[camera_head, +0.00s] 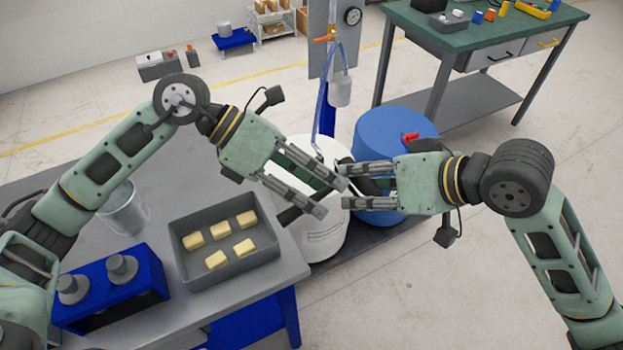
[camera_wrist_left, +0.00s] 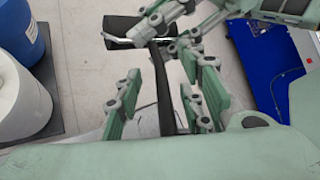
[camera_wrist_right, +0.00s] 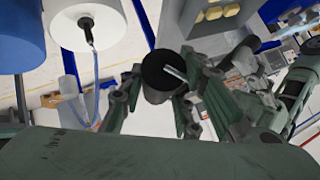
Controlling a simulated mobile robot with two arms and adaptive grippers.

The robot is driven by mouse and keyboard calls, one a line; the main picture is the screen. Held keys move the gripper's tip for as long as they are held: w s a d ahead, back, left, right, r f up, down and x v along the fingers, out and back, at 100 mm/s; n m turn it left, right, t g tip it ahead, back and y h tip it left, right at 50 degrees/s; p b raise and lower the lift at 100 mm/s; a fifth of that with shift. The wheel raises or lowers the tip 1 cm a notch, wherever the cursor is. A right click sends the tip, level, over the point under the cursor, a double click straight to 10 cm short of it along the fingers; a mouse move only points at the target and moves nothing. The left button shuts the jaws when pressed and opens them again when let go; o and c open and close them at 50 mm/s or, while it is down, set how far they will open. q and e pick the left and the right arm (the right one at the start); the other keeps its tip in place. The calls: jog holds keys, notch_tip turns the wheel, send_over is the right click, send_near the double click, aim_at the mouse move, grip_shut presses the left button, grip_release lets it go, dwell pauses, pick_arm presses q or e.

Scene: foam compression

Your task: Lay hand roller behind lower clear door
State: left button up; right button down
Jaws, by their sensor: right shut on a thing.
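The hand roller has a black cylinder (camera_wrist_left: 122,28), a metal frame and a dark handle (camera_wrist_left: 163,85). The roller's black end also shows between the right fingers in the right wrist view (camera_wrist_right: 156,74). My left gripper (camera_head: 333,196) is open, with its fingers on either side of the handle and a gap visible. The two grippers are very close together. I cannot tell whether they touch. The lower clear door is not in view.
A grey tray (camera_head: 178,252) with several yellow foam blocks, a clear beaker (camera_head: 124,208) and a blue holder (camera_head: 150,268) stand on the bench. A white drum (camera_head: 322,240) and a blue drum (camera_head: 400,130) stand beyond the grippers. A green-topped table (camera_head: 460,38) is at the back right.

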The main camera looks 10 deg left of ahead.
pick_arm(q)
jog(key=shift+c, duration=0.4)
grip_shut()
pick_arm(e)
jog(key=c, duration=1.2)
grip_release()
